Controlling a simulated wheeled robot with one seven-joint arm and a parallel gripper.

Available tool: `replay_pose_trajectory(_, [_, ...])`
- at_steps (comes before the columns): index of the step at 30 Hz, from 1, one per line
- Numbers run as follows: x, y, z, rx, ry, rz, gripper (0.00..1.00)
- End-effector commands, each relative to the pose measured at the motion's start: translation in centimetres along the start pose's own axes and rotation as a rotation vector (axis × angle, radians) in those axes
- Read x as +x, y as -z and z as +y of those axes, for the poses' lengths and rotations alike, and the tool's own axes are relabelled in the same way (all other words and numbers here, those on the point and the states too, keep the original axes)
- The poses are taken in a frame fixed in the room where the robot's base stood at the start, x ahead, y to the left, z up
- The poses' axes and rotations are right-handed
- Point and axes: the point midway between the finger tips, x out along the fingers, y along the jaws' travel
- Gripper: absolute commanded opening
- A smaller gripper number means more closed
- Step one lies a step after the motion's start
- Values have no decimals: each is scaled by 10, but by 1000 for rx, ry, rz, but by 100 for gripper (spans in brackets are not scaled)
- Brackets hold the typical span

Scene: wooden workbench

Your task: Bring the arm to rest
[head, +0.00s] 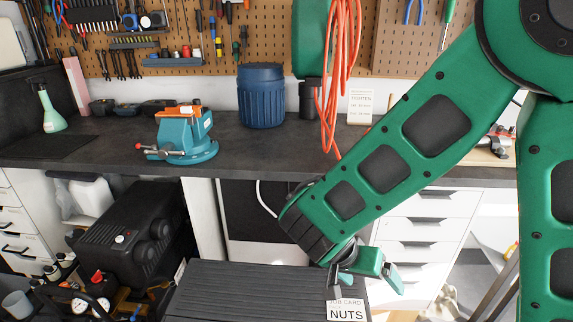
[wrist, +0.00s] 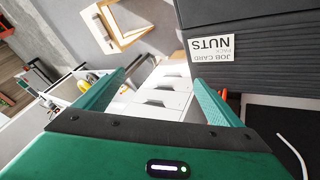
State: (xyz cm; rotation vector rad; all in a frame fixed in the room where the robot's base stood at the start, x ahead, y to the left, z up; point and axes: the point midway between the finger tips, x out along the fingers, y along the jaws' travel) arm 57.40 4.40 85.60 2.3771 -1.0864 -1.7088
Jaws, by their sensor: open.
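My green arm reaches down and to the left across the right half of the head view, in front of the workbench (head: 240,160). My gripper (head: 367,282) hangs at its lower end, below the bench top's front edge and above the right end of a dark ribbed surface. In the wrist view my gripper (wrist: 160,92) shows its two green fingers spread apart with nothing between them. A white job card reading NUTS (head: 346,311) is just below the gripper. The card (wrist: 212,48) also shows beyond the right finger in the wrist view.
The dark ribbed surface (head: 240,285) looks bare apart from the card. White drawers (head: 425,222) stand behind the gripper. A blue vise (head: 186,140), a blue drum (head: 261,97) and a spray bottle (head: 50,112) are on the bench. Orange cable (head: 335,60) hangs near the arm.

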Motion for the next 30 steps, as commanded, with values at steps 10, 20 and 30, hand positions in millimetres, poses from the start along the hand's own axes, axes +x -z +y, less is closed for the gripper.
replay_pose_trajectory(10, [15, 41, 117, 39, 34, -257, 89])
replay_pose_trajectory(20, [14, 34, 215, 57, 184, -419, 89])
replay_pose_trajectory(30, [0, 4, 281, 58, 370, -453, 89])
